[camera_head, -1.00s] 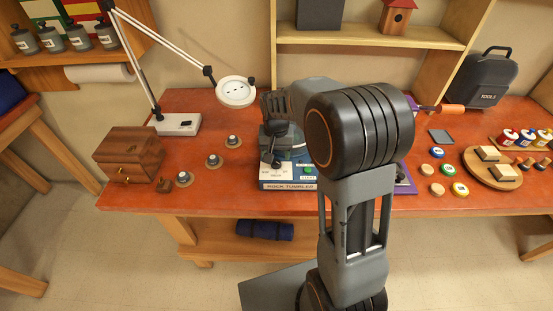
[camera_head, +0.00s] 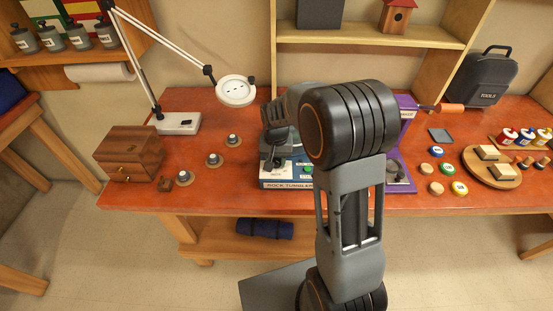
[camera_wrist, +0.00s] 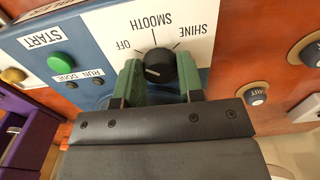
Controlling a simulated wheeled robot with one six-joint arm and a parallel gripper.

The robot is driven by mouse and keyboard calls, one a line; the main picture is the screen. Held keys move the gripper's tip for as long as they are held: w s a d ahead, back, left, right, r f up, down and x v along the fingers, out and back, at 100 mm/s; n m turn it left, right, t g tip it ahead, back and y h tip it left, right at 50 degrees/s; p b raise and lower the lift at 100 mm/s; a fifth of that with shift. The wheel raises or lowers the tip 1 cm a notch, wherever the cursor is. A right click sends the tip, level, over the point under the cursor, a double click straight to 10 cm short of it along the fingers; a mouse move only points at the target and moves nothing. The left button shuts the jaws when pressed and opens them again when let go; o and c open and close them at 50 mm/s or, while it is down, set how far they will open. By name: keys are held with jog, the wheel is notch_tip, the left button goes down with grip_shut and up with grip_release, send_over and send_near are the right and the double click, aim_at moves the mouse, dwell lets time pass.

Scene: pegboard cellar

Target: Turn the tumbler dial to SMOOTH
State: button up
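The black tumbler dial (camera_wrist: 160,66) sits on the white label plate in the wrist view, with OFF to its upper left, SMOOTH above and SHINE to its upper right. A short white mark on the dial faces left, on the OFF side and away from SMOOTH. My gripper (camera_wrist: 161,74) has one green finger on each side of the dial, both against it with no clear gap. In the head view the rock tumbler (camera_head: 288,184) stands on the bench; my arm hides part of it, and the dial and fingertips are hard to make out there.
The green START button (camera_wrist: 60,61) and the RUN and DONE lights are left of the dial in the wrist view. Several small grit knobs (camera_head: 214,160) and a wooden drawer box (camera_head: 128,152) are left of the tumbler. A purple machine (camera_head: 398,172) stands close on its right.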

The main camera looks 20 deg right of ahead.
jog(key=c, duration=0.4)
jog(key=shift+o, duration=0.2)
jog(key=shift+m, duration=0.3)
jog(key=m+b, duration=0.1)
jog(key=m, duration=0.3)
jog(key=shift+m, duration=0.3)
jog(key=shift+m+b, duration=0.45)
jog(key=shift+m, duration=1.75)
jog(key=o, duration=0.9)
jog(key=shift+r, duration=0.1)
